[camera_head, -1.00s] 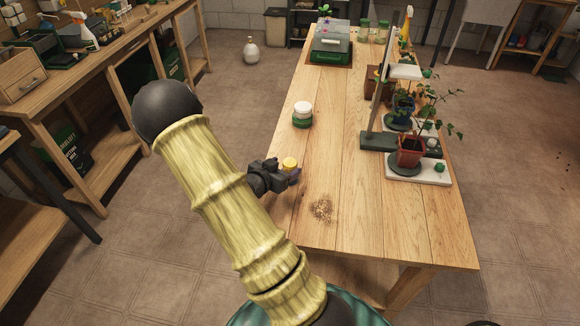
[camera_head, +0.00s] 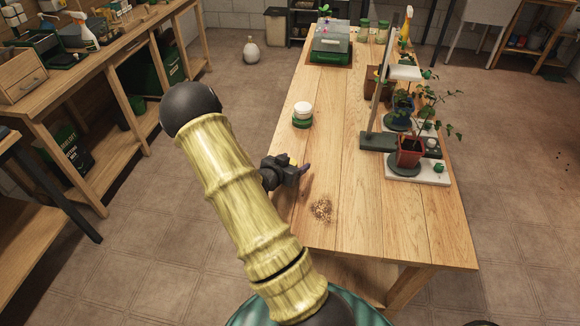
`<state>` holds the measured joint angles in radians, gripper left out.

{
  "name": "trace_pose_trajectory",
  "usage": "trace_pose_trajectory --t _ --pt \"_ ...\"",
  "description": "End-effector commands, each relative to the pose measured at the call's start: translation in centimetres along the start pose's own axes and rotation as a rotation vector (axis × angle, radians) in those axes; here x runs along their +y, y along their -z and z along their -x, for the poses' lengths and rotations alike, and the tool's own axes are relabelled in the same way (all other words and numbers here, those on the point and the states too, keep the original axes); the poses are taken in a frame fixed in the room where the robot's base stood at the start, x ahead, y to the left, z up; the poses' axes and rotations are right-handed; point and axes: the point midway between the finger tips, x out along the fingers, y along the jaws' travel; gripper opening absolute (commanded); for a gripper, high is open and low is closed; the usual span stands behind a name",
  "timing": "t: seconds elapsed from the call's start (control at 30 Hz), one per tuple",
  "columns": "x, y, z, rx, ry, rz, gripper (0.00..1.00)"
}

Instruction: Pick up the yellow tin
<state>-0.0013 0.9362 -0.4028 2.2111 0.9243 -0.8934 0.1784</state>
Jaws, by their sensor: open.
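The yellow tin (camera_head: 293,161) stands near the left edge of the wooden table. Only a small yellow part of it shows, behind my gripper. My gripper (camera_head: 301,169) is dark and open, low over the left side of the table, with its fingers pointing right. The fingers are at the tin and cover most of it. I cannot tell whether the tin is between the fingers or whether they touch it.
A white-lidded green jar (camera_head: 302,114) stands behind the tin. A brown crumbly patch (camera_head: 321,209) lies in front. A red potted plant (camera_head: 410,151) and a dark stand (camera_head: 377,141) are on the right. The front right of the table is clear.

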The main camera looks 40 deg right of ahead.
Motion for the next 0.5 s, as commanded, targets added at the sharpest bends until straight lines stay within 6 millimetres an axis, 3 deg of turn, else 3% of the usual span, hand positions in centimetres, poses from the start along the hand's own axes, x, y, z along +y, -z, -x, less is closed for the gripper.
trace_pose_trajectory --t 0.33,0.5 --pt "-0.01 0.0 0.05 0.0 0.0 0.0 0.67" --pt "0.0 0.0 0.05 0.0 0.0 0.0 0.35"
